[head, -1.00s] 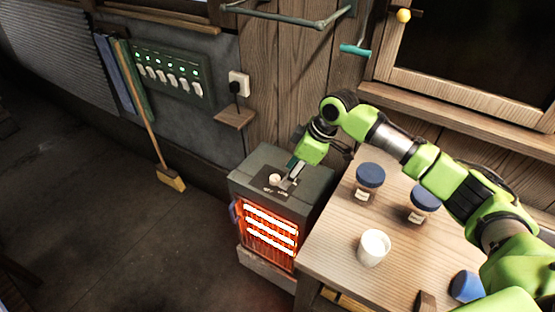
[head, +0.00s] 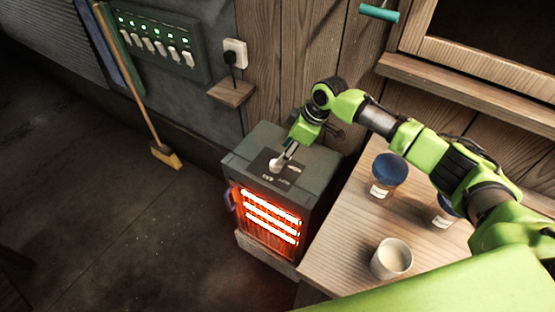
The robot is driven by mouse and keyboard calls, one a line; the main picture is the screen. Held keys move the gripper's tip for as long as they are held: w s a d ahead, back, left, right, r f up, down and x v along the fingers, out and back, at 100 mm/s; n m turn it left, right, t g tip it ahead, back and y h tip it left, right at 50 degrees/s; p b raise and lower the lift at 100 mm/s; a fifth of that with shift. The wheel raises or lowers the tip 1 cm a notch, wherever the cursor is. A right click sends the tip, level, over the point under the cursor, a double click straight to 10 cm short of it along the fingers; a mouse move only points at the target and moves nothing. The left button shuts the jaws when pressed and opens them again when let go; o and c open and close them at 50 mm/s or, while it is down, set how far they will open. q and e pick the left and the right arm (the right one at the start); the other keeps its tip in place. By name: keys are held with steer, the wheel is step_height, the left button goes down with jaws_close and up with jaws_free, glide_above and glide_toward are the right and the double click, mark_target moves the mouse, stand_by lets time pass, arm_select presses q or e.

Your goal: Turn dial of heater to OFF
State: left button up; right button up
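The heater (head: 321,181) is a dark grey box whose front bars (head: 270,216) glow orange. Its top carries a dark panel with small pale markings that I cannot read clearly. A pale dial (head: 276,166) sits on this panel. My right gripper (head: 284,158) points down at the dial, with its fingertips at or against it. The fingers are small and overlap the dial, so I cannot tell whether they grip it. My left gripper is not in view.
A wooden table (head: 335,262) stands right of the heater, with a white cup (head: 391,259) and blue-lidded jars (head: 388,175) on it. A plugged wall socket (head: 235,53), small shelf (head: 231,92) and broom (head: 165,155) are to the left.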

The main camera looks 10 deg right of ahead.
mark_target(276, 166)
steer(key=x, duration=0.7)
steer(key=shift+r, duration=0.1)
steer(key=c, duration=1.1)
